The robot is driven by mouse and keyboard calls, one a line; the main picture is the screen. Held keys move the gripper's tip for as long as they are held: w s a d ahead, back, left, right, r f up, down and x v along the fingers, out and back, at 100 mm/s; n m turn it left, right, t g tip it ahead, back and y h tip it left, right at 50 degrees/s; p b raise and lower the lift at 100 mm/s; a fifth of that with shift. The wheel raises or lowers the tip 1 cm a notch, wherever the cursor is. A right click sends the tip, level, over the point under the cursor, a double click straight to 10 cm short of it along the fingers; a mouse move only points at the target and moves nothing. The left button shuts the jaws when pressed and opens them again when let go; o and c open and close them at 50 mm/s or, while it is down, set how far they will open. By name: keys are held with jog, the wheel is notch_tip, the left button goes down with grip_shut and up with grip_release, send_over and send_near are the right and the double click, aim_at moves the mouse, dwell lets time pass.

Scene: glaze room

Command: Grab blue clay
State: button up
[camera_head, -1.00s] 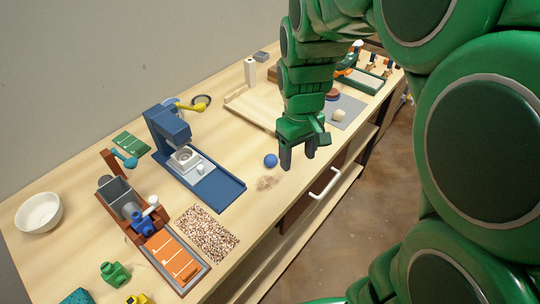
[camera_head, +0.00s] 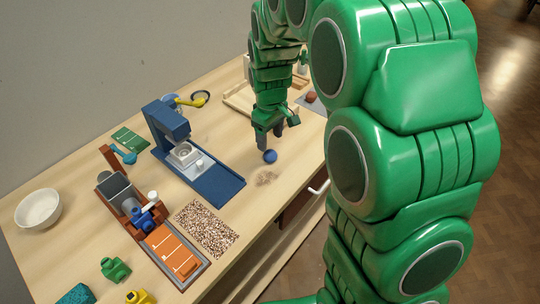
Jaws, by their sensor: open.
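The blue clay (camera_head: 270,156) is a small round ball on the wooden table, right of the blue press. My gripper (camera_head: 270,142) points down just above and behind the ball in the picture, with its two dark fingers apart and nothing between them. The fingertips end close to the ball's upper edge; I cannot tell whether they touch it.
The blue press (camera_head: 207,180) stands left of the ball. A speckled mat (camera_head: 207,228) and an orange-bedded tool (camera_head: 172,256) lie nearer. A white bowl (camera_head: 38,210) is at the left. A brownish smudge (camera_head: 266,178) marks the table before the ball.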

aim_at(270, 159)
jog(key=shift+f, duration=3.5)
jog(key=shift+c, duration=0.3)
jog(key=c, duration=0.5)
